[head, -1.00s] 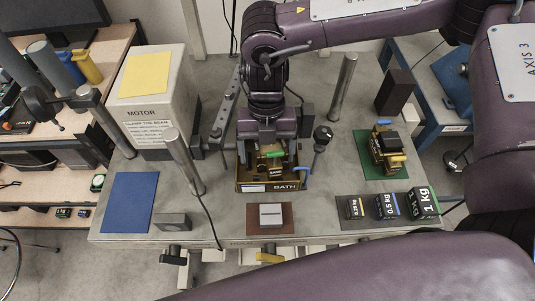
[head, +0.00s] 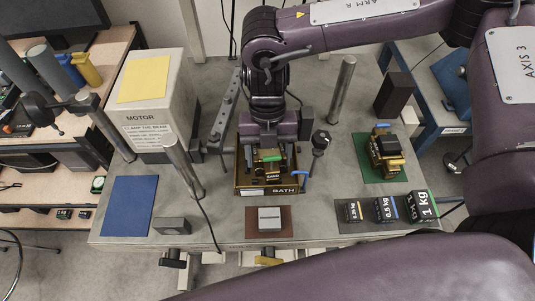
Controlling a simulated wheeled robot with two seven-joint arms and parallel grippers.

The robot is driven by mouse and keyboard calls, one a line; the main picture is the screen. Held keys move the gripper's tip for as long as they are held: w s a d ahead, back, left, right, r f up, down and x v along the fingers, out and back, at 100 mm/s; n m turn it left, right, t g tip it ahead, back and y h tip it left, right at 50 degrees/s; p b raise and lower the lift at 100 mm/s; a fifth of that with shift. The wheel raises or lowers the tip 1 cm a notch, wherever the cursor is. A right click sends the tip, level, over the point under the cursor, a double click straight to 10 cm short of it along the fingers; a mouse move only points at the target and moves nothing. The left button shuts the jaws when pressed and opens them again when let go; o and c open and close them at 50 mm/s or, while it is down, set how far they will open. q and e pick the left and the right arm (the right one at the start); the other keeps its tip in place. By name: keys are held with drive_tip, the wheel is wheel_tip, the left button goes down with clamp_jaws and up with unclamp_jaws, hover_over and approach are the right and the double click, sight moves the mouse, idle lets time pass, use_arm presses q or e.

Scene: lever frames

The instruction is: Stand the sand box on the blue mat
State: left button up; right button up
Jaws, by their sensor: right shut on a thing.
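The sand box (head: 271,174) is a small dark and yellow box with a green bar on top, its lettering hard to read. It is inside the brown tray marked BATH (head: 249,191), at the middle of the grey bench. My right gripper (head: 268,160) comes down from above and is shut on the sand box. I cannot tell whether the box touches the tray floor. The blue mat (head: 130,206) lies flat and bare at the bench's front left. My left gripper is not in view.
A grey post (head: 183,168) and a thin cable stand between tray and blue mat. The motor housing (head: 157,105) is behind. A similar box (head: 386,153) stands on a green mat at right.

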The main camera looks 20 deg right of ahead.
sight(264, 153)
drive_tip(key=shift+w+a+r+p, duration=0.3)
drive_tip(key=shift+a+r+p, duration=0.1)
drive_tip(key=shift+r, duration=0.25)
drive_tip(key=c, duration=0.4)
drive_tip(key=shift+r, duration=0.35)
clamp_jaws()
drive_tip(key=shift+r+p, duration=0.6)
drive_tip(key=shift+s+d+r+p, duration=0.1)
drive_tip(key=shift+s+r+p, duration=0.05)
drive_tip(key=shift+r+p, duration=0.3)
drive_tip(key=shift+w+r+p, duration=0.2)
drive_tip(key=shift+r+p, duration=0.3)
drive_tip(key=shift+r, duration=0.1)
drive_tip(key=shift+s+r+p, duration=0.15)
drive_tip(key=shift+r+p, duration=0.45)
drive_tip(key=shift+r, duration=0.2)
